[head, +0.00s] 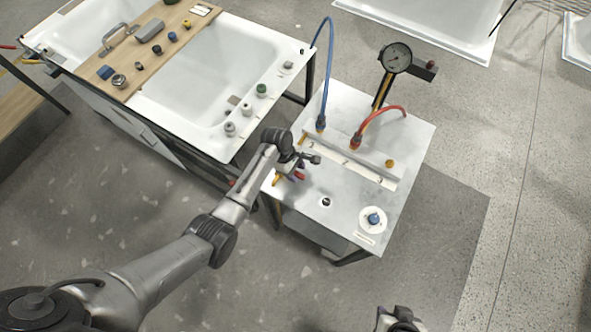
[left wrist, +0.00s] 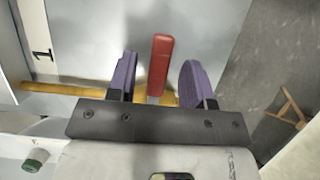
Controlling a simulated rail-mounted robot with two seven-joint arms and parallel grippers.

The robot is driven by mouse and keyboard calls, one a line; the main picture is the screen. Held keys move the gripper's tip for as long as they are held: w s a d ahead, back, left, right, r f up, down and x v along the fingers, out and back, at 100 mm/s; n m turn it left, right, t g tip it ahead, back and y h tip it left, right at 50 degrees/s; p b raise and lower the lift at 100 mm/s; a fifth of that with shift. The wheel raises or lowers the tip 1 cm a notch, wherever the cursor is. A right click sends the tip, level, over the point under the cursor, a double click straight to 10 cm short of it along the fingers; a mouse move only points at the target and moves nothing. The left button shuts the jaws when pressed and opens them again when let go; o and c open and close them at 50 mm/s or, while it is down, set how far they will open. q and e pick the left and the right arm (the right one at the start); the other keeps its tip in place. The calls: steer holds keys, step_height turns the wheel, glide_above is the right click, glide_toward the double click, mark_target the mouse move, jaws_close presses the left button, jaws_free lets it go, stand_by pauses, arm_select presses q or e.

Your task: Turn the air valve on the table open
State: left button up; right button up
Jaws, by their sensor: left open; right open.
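The air valve has a red lever handle (left wrist: 160,62) on a brass-yellow pipe (left wrist: 55,90) at the table's edge. In the left wrist view the handle lies crosswise to the pipe. In the head view the red handle (head: 298,175) shows partly beside my left gripper (head: 306,160) at the table's left side. My left gripper is open, and its purple fingers (left wrist: 158,78) stand on either side of the handle, with gaps showing on both sides. My right gripper (head: 398,318) is at the bottom edge of the head view, away from the table, partly cut off.
The white table (head: 340,188) carries a pressure gauge (head: 397,57), a blue hose (head: 328,62), a red hose (head: 385,111) and a blue knob (head: 374,218). A bathtub shell (head: 262,45) stands close behind left, with several fittings on its rim. The table's front is mostly clear.

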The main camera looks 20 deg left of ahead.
arm_select(q)
steer(key=shift+c, duration=0.4)
jaws_close()
